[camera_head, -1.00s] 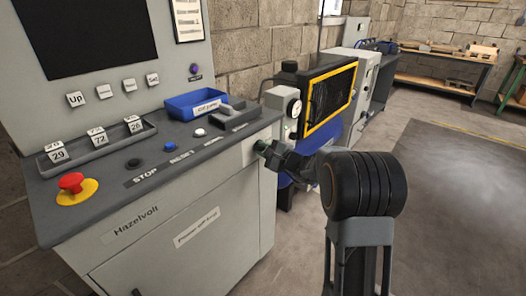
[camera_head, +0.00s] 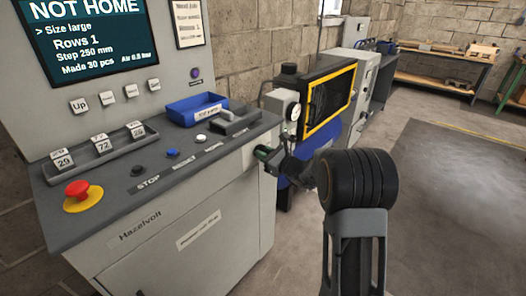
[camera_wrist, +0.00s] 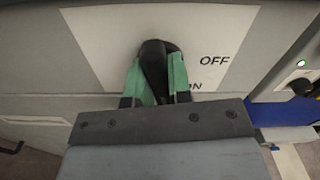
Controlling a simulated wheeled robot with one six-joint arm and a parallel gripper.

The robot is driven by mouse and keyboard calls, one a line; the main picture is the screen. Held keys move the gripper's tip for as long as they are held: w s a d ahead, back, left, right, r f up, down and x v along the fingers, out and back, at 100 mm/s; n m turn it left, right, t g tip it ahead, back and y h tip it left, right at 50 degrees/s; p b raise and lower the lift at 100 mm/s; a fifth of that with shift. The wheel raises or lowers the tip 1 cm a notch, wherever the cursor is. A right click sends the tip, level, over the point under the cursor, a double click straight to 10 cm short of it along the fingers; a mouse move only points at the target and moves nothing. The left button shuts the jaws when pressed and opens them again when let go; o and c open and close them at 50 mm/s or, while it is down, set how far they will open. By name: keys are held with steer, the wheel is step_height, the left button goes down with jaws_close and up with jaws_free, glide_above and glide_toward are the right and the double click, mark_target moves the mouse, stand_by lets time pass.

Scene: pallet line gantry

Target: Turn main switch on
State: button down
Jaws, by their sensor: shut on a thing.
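The main switch (camera_wrist: 154,62) is a black knob on a white plate (camera_wrist: 95,38) marked OFF and ON, on the cabinet's side. In the wrist view my gripper (camera_wrist: 156,80) has its green fingers shut on the knob, one on each side. The knob stands tilted slightly, its lower end towards the ON side; part of the ON label is hidden by my gripper. In the head view my gripper (camera_head: 264,154) is at the right side of the cabinet, and the knob is hidden there. The console screen (camera_head: 85,38) is lit and reads NOT HOME, Size large, Rows 1.
The grey console (camera_head: 170,215) carries a red emergency stop (camera_head: 77,188), several buttons and a blue tray (camera_head: 196,107). A machine with a yellow-framed guard (camera_head: 330,98) stands behind my gripper. The floor on the right (camera_head: 440,180) is clear.

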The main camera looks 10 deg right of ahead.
steer(key=shift+m+p, duration=0.4)
steer(key=shift+m, duration=0.5)
steer(key=shift+f, duration=0.15)
steer(key=c, duration=1)
jaws_free()
steer(key=shift+c, duration=0.2)
steer(key=shift+s, duration=0.1)
steer(key=v, duration=1.3)
steer(key=shift+s+d+p, duration=0.25)
steer(key=shift+s+p, duration=0.05)
steer(key=shift+p, duration=0.1)
